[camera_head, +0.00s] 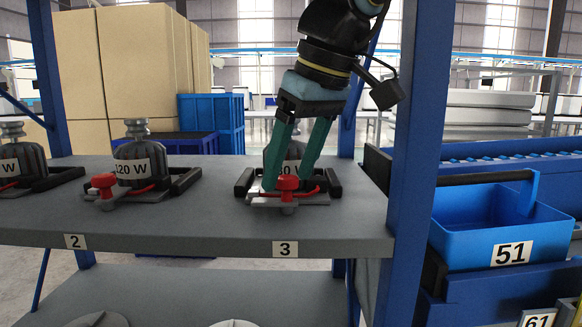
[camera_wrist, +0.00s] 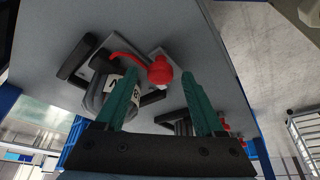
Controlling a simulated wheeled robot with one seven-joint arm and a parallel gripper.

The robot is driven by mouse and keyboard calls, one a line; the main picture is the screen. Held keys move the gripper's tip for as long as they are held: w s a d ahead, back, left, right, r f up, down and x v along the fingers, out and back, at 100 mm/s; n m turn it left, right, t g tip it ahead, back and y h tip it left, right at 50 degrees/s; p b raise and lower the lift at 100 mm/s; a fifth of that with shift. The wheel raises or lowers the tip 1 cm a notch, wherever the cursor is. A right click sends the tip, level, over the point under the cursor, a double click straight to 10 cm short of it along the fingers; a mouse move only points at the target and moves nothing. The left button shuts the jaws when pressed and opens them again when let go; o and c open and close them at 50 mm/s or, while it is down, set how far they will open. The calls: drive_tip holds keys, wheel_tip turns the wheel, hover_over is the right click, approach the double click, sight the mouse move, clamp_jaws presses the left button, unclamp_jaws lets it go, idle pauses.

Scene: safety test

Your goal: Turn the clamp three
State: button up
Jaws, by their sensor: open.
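Clamp three is at the right of the grey shelf, above the label 3 (camera_head: 285,249). It has a red knob (camera_head: 288,183), a red lever and black side bars. A dark weight-like body with a white label (camera_head: 288,168) stands behind the knob, partly hidden by my fingers. My gripper (camera_head: 286,178) comes down from above with its green fingers apart. In the wrist view the red knob (camera_wrist: 160,70) shows at the fingertips, in line with the gap between them. The red lever (camera_wrist: 128,57) runs left from it. I cannot tell whether a finger touches the knob.
Another clamp with a red knob (camera_head: 104,183) and a body marked 120 W (camera_head: 138,164) sits above label 2. Part of one more is at the left edge. A blue post (camera_head: 418,150) rises right of clamp three. A blue bin marked 51 (camera_head: 480,229) is beyond it.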

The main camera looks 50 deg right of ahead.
drive_tip(key=p+v, duration=0.1)
drive_tip(key=v, duration=0.6)
drive_tip(key=shift+r, duration=0.1)
idle(0.4)
